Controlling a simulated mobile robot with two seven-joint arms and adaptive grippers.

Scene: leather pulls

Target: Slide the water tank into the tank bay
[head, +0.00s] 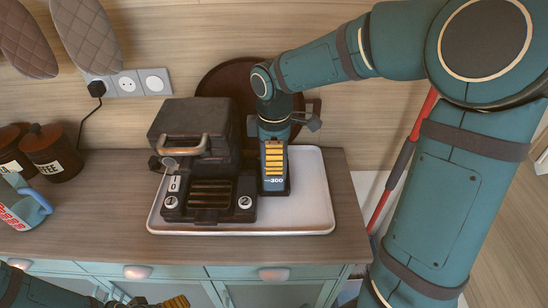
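The water tank (274,187) is a narrow dark blue-grey box marked "300", upright at the right side of the black coffee machine (193,128). My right gripper (273,161) points down from above, its orange-ribbed finger across the tank's front. It looks shut on the tank; the far finger is hidden. The tank's left side is close against the machine; whether they touch, or whether its base rests on the tray, I cannot tell. The tank bay cannot be made out. My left gripper (172,303) is at the bottom edge, mostly cut off, away from the machine.
The machine stands on a pale tray (312,190) with bare room to the right. A round dark board (226,79) leans behind. A blue jug (22,203) with red marks and brown canisters (53,158) stand left. A cord runs to the wall sockets (128,84).

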